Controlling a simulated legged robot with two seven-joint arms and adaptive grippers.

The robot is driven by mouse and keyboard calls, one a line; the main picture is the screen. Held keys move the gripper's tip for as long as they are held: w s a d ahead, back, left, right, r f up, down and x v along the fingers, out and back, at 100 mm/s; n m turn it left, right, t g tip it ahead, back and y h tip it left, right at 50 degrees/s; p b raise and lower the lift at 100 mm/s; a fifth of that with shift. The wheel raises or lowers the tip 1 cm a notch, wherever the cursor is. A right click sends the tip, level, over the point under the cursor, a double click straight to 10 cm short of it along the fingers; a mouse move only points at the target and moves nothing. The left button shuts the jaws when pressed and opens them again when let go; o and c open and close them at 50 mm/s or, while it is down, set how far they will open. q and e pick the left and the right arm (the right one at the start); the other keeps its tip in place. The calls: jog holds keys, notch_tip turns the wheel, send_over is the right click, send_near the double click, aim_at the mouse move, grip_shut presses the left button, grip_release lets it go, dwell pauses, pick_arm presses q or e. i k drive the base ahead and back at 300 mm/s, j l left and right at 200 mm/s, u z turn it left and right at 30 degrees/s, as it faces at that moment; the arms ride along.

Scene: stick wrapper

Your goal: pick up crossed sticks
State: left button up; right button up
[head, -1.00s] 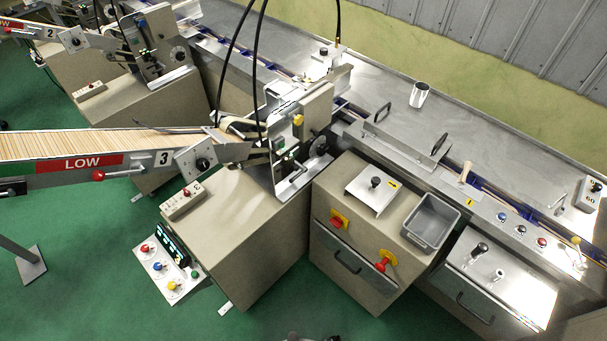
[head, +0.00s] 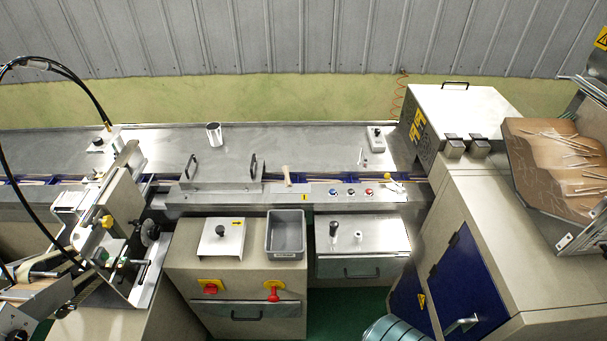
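Neither of my grippers is in view. Thin pale sticks (head: 322,181) lie along the blue channel of the long steel line; they are too small to tell whether any cross. A short tan wooden piece (head: 287,175) stands out over the channel, right of a steel cover (head: 222,184) with two black handles. Many loose pale sticks (head: 572,150) lie at mixed angles, some crossing, on a brown sloped surface (head: 530,170) at the far right.
A grey open bin (head: 286,240) stands on a beige cabinet in front of the line. A stick-feeding machine (head: 115,225) is at left. A large beige machine (head: 480,230) blocks the right. A ribbed round object (head: 393,330) is at the bottom edge. A metal cup (head: 214,134) stands behind the channel.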

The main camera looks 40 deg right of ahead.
aim_at(287, 183)
jog(key=z, duration=1.35)
jog(key=i+j+z, duration=0.25)
jog(key=j+z, duration=0.2)
jog(key=l, duration=0.1)
